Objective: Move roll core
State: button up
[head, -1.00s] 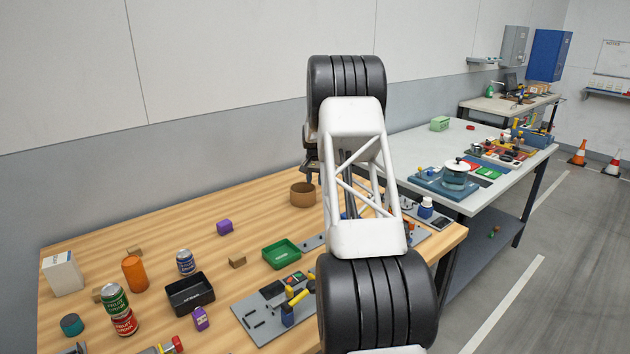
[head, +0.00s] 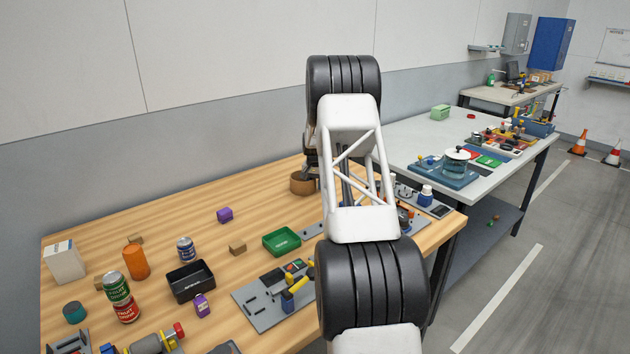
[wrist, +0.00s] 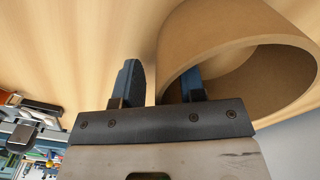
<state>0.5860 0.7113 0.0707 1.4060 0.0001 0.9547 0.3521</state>
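The roll core is a short brown open tube standing on the wooden bench in the head view (head: 300,184), partly behind my arm. In the wrist view the roll core (wrist: 215,40) is large and close, at the top right. My gripper (wrist: 160,78) is open at its near rim. One finger is inside the tube and the other is outside, with the wall between them. A gap shows between the wall and the outer finger. In the head view my wrist is right above the core, and my arm hides most of the fingers.
A green tray (head: 281,241) and a grey fixture plate (head: 262,303) lie in front of the core. The bench left of the core is mostly clear.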

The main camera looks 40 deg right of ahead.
aim_at(274, 208)
jog(key=shift+f, duration=0.1)
grip_shut()
jog(key=shift+a, duration=0.2)
dwell(0.3)
jog(key=shift+a, duration=9.8)
grip_release()
